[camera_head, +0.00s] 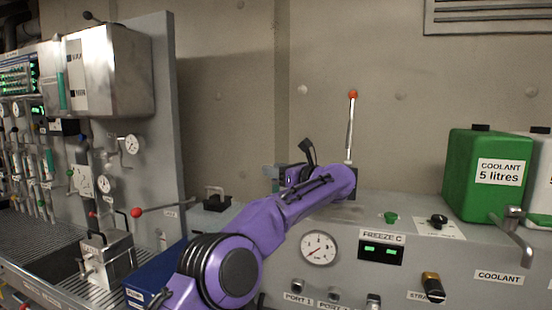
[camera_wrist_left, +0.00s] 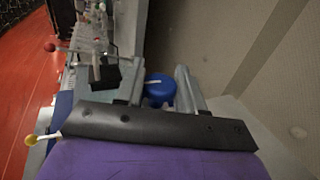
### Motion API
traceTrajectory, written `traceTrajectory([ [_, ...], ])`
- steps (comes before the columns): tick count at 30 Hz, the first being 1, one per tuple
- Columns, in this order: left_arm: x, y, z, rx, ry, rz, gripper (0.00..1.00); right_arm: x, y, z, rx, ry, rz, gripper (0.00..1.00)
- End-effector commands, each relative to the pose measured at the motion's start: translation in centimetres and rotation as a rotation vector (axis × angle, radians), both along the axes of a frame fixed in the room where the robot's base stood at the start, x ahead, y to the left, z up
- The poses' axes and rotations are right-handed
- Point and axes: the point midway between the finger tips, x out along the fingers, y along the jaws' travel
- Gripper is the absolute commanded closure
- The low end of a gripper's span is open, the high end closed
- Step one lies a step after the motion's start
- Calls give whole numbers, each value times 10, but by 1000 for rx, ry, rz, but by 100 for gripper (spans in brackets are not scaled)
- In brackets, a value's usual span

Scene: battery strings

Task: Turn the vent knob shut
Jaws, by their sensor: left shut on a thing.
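A round blue knob (camera_wrist_left: 158,90) with a pale pointer line sits between the two grey fingers of my left gripper (camera_wrist_left: 162,76) in the left wrist view. I take it to be the vent knob; no label on it is readable. The left gripper is shut on it, one finger on each side. In the head view the left gripper (camera_head: 279,178) shows small beyond my purple arm, near the back wall, and the knob is hidden there. My right gripper is not in view.
A red-balled lever (camera_head: 136,212) stands left of my arm. An upright lever with a red ball (camera_head: 352,94) stands just beyond it. A green coolant canister (camera_head: 473,172), a tap (camera_head: 518,235) and a black dial (camera_head: 438,221) are on the right. A steel box (camera_head: 108,70) hangs at left.

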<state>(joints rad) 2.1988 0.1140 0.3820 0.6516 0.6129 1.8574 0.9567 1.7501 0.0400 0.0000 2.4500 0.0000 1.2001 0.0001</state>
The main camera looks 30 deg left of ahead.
Motion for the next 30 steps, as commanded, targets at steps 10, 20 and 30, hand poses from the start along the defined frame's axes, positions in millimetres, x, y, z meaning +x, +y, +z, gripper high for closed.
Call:
traceTrajectory([
  [10, -1, 1, 7, 12, -7, 31, 92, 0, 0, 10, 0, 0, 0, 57],
  [20, -1, 1, 7, 12, -7, 31, 42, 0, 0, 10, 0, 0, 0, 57],
  [30, -1, -6, 1, 7, -3, 30, 42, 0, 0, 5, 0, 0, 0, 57],
])
